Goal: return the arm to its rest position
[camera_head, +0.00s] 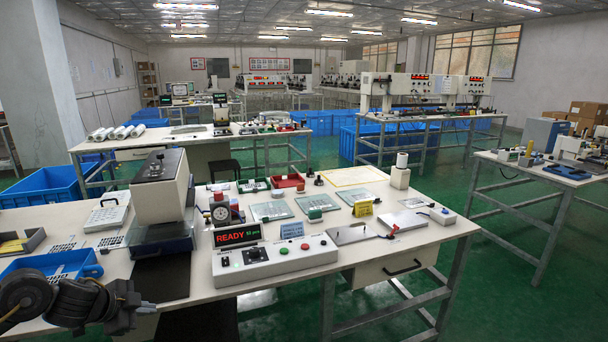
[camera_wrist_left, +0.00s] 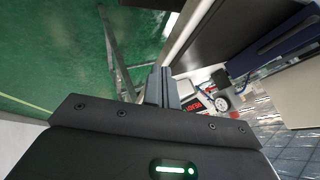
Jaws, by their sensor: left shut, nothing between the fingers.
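My left arm comes in at the bottom left of the head view, dark and rounded. My left gripper (camera_head: 128,302) is at its end, low by the table's front left edge. In the left wrist view the two fingers of my left gripper (camera_wrist_left: 163,88) are together, with nothing between them. No object is held. My right gripper does not show in either view.
The white worktable (camera_head: 300,215) carries a control box (camera_head: 272,262) with a red READY display (camera_head: 237,236), a grey-white press machine (camera_head: 160,190) and several small plates. A blue bin (camera_head: 55,265) stands near my left arm. Green floor (camera_head: 480,290) is clear at right.

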